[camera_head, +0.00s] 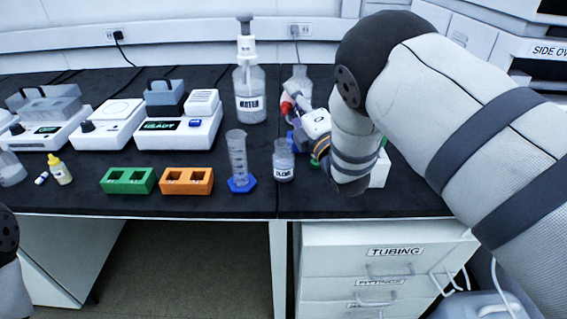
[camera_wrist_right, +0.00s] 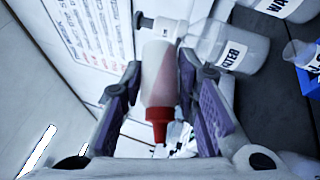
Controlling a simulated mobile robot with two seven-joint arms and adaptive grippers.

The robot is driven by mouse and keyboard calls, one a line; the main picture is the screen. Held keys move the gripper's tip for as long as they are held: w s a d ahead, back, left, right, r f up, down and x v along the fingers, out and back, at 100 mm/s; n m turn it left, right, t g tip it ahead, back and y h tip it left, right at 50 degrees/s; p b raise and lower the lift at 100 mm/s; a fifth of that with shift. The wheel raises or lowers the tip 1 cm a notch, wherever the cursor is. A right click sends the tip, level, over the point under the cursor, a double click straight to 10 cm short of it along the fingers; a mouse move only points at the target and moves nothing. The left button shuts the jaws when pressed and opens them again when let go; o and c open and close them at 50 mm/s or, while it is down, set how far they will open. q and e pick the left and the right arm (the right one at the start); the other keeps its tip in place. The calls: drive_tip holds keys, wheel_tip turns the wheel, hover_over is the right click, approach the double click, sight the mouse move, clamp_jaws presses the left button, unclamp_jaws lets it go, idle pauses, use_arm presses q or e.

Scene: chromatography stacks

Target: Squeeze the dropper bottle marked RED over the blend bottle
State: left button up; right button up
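The blend bottle (camera_head: 284,163) is a small clear bottle with a white label, upright on the bench right of the middle. My right gripper (camera_head: 302,113) is above it and slightly to the right. The red-capped dropper bottle (camera_head: 287,103) is held there, tilted, mostly hidden by the gripper and arm. In the wrist view this bottle (camera_wrist_right: 160,80) lies between the two fingers of the right gripper (camera_wrist_right: 160,88), its red cap toward the camera. Its marking cannot be read. My left gripper is outside the picture; only part of the left arm shows at lower left.
A blue-based measuring cylinder (camera_head: 238,160) stands left of the blend bottle. Orange (camera_head: 187,188) and green (camera_head: 128,188) racks, a yellow dropper bottle (camera_head: 60,170) and several instruments occupy the left. Bench is clear at front right.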

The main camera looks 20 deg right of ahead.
idle(0.8)
clamp_jaws()
idle(0.7)
unclamp_jaws()
idle(0.7)
